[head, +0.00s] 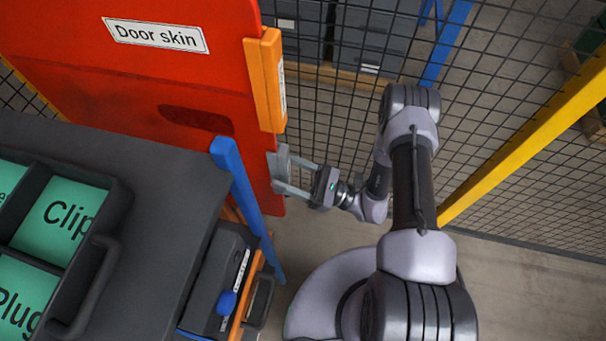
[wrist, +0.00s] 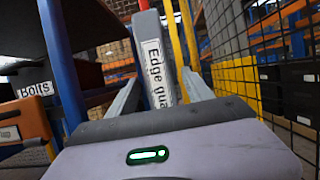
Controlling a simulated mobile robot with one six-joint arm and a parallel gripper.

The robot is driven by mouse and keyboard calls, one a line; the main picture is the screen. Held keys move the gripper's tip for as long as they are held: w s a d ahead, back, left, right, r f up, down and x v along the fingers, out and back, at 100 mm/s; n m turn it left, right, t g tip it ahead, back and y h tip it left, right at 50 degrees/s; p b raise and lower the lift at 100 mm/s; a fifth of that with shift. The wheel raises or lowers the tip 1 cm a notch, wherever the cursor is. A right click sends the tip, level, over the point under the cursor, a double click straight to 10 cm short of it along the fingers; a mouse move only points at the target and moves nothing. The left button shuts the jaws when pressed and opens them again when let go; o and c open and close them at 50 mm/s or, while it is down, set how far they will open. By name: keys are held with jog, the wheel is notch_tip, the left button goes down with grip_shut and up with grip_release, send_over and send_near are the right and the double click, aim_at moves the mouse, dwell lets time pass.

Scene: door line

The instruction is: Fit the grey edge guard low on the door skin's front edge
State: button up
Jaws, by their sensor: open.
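The red door skin (head: 130,65) stands upright at the upper left of the head view, with its front edge facing right. The grey edge guard (head: 283,160) is low against that edge, below an orange piece on the same edge. In the wrist view the edge guard (wrist: 152,55) stands upright with its label facing me. My gripper (head: 284,176) is open, its fingers reaching left to the guard. In the wrist view my gripper (wrist: 160,85) has one finger on each side of the guard. How fully the guard sits on the edge is hidden.
The orange piece (head: 265,82) is higher on the door's edge. A dark bench (head: 150,150) with a tray of green compartments (head: 118,205) is at left, with a blue post (head: 245,205) beside it. A mesh fence (head: 510,100) with a yellow rail is behind and right.

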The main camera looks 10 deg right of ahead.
jog(key=p+v, duration=0.1)
jog(key=v, duration=1.6)
jog(key=shift+f, duration=0.15)
jog(key=shift+d, duration=0.1)
